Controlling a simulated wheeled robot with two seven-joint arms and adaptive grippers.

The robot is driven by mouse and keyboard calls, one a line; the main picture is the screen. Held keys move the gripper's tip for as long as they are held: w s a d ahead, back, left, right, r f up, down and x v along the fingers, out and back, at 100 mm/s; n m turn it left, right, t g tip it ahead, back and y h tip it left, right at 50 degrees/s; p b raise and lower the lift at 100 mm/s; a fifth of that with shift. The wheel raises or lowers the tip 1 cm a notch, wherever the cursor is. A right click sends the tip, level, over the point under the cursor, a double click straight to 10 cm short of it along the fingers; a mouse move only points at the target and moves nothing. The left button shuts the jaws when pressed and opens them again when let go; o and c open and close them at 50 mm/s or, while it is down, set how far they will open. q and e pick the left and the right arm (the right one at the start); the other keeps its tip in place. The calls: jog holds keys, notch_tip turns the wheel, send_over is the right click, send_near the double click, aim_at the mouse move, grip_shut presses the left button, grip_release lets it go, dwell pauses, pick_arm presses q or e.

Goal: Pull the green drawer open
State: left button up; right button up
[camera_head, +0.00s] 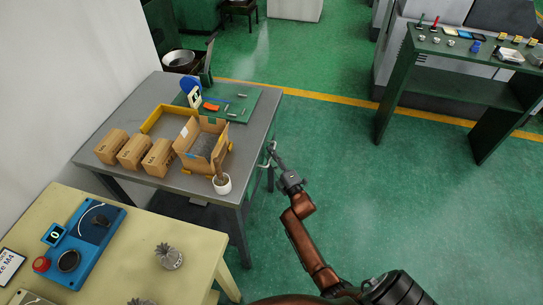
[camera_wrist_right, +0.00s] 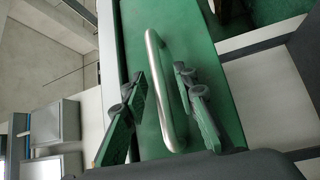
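The green drawer's front (camera_wrist_right: 193,22) fills the middle of the right wrist view, with a curved silver bar handle (camera_wrist_right: 167,95) on it. My right gripper (camera_wrist_right: 158,76) is open, with one finger on each side of the handle. A gap shows between the handle and each finger, so it is not gripped. In the head view my right gripper (camera_head: 272,153) is at the right side of the grey table (camera_head: 255,120), just below its top. The drawer front is hidden there by the angle. My left gripper is not in view.
A cream table (camera_head: 195,262) stands in front. The green floor right of the grey table is clear up to a dark green bench (camera_head: 397,87).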

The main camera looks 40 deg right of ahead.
jog(key=shift+c, duration=0.7)
grip_shut()
